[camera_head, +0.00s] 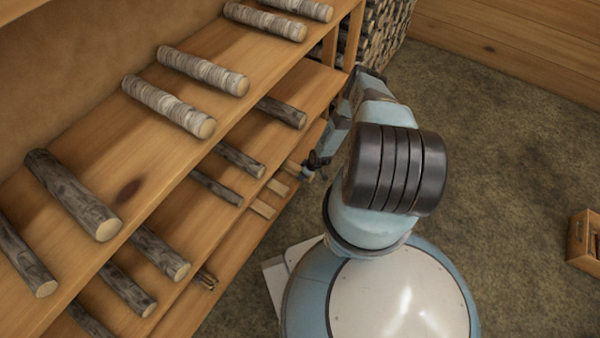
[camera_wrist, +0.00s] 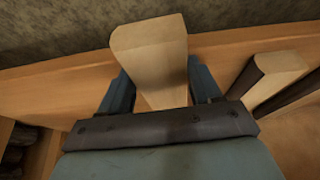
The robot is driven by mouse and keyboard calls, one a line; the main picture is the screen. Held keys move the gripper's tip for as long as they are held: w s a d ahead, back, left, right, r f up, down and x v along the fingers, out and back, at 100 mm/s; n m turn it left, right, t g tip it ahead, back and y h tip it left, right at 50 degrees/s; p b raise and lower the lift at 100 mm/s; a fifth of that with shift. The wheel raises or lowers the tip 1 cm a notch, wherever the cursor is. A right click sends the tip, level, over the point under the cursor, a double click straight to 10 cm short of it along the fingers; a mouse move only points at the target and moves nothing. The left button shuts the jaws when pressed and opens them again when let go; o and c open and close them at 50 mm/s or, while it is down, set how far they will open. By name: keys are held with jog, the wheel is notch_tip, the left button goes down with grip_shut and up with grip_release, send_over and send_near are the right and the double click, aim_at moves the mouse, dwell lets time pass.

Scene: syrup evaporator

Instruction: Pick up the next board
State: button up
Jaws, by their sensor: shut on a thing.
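My gripper (camera_head: 314,162) is at the front edge of a lower shelf, on the right of the shelving in the head view. In the wrist view its two blue fingers stand on either side of a pale board (camera_wrist: 150,52) and are shut on it. I cannot tell whether the board touches the shelf. A second pale board (camera_wrist: 272,78) lies to the right in the wrist view, apart from the fingers. In the head view, short pale boards (camera_head: 262,208) lie beside my gripper.
Bark-covered logs lie on the shelves; white-barked ones (camera_head: 168,106) are on the upper shelf (camera_head: 130,190) and dark ones (camera_head: 72,194) further left. Stacked firewood (camera_head: 385,30) stands at the back. A wooden crate (camera_head: 583,240) sits at the right. The floor (camera_head: 500,150) between is clear.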

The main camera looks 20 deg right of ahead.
jog(key=shift+s+d, duration=0.4)
jog(key=shift+s, duration=0.15)
jog(key=o, duration=1.3)
jog(key=shift+w+a, duration=0.1)
jog(key=shift+r, duration=0.1)
jog(key=v, duration=1.3)
jog(key=shift+r, duration=0.2)
